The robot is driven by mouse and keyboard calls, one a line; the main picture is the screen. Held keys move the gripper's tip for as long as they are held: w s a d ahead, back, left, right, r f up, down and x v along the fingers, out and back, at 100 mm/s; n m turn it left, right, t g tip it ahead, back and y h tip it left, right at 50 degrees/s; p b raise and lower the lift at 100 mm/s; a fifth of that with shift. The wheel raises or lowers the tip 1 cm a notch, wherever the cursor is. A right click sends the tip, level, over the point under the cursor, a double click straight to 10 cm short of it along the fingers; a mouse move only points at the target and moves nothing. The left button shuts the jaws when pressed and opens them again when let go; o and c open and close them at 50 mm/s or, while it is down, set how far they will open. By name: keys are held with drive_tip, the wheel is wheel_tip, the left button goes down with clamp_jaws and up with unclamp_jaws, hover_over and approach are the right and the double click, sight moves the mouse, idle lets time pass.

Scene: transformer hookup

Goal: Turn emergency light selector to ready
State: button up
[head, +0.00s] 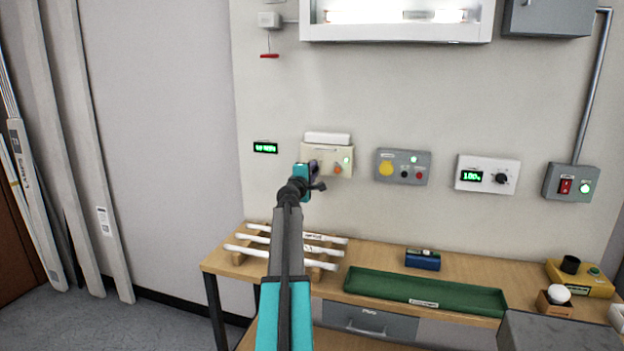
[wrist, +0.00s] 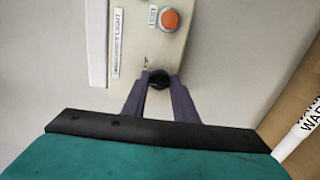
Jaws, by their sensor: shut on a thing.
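The black selector knob (wrist: 159,79) sits on the panel below the button in that view. My gripper (wrist: 160,84) is shut on the knob, one finger on each side. In the head view my gripper (head: 314,172) covers the left part of the unit. The knob's pointer direction cannot be read.
A small green display (head: 265,148) is left of the unit. A grey control box (head: 402,167), a white dial box (head: 487,175) and a red-switch box (head: 571,183) are to the right. Below, the bench holds white tubes (head: 290,248) and a green tray (head: 425,292).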

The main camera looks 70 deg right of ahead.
drive_tip(key=shift+d+r, duration=0.1)
drive_tip(key=shift+r, duration=0.15)
idle(0.3)
drive_tip(key=o, duration=1)
drive_tip(key=shift+f, duration=0.1)
drive_tip(key=shift+o, duration=0.2)
drive_tip(key=shift+f, duration=0.1)
drive_tip(key=shift+a, duration=0.2)
drive_tip(key=shift+a+b, duration=0.3)
drive_tip(key=shift+a, duration=0.2)
drive_tip(key=a+b, duration=0.1)
drive_tip(key=a, duration=1.1)
drive_tip(key=shift+s+a+b, duration=0.25)
drive_tip(key=shift+s+b, duration=0.05)
drive_tip(key=shift+s, duration=0.1)
drive_tip(key=shift+w, duration=0.1)
